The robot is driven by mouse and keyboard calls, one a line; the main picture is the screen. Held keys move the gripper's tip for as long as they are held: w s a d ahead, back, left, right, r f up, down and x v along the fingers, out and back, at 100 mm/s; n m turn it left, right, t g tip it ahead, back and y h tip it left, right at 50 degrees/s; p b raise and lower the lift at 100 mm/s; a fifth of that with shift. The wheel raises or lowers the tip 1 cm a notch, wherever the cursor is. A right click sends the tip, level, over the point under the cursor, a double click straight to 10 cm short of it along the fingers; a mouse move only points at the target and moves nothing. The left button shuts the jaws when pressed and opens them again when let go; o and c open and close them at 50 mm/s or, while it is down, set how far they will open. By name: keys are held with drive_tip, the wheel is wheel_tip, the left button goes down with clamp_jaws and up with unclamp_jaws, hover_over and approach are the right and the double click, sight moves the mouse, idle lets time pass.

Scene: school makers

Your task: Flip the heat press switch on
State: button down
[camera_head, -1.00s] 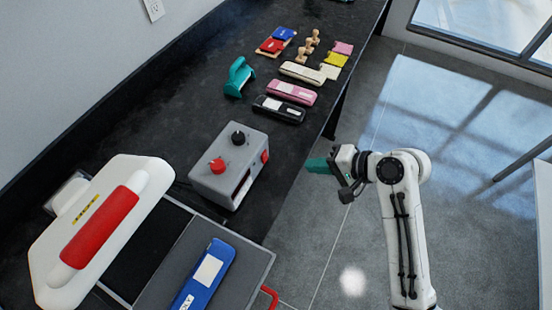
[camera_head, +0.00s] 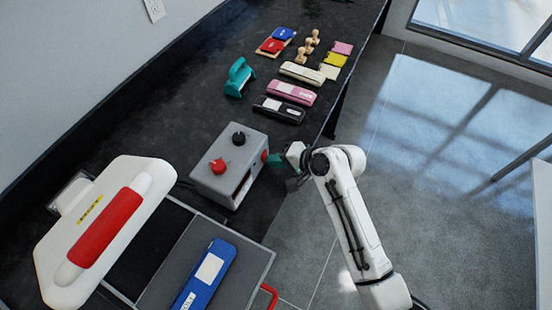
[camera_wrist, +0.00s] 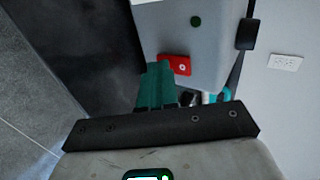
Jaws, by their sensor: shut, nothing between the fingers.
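The grey control box (camera_head: 224,176) stands on the dark counter beside the heat press (camera_head: 66,243). It has a red knob and a black knob on top. A red switch (camera_head: 264,156) is on its side facing my arm. My gripper (camera_head: 277,160), with teal fingers, is shut and empty, right by that side. In the wrist view, the shut fingers (camera_wrist: 157,86) point at the box face (camera_wrist: 190,35), and their tips partly overlap the left edge of the red switch (camera_wrist: 181,65). I cannot tell whether they touch it.
A blue labelled object (camera_head: 208,275) lies on the press's grey lower plate. A black stapler-like object (camera_head: 279,109), a pink one (camera_head: 291,93) and a teal tool (camera_head: 239,77) lie farther along the counter. Open floor is on the right.

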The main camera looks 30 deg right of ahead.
drive_tip(key=shift+w+a, duration=0.1)
drive_tip(key=shift+w, duration=0.05)
drive_tip(key=shift+r, duration=0.1)
idle(0.3)
drive_tip(key=shift+r+p, duration=0.75)
drive_tip(key=shift+p, duration=0.3)
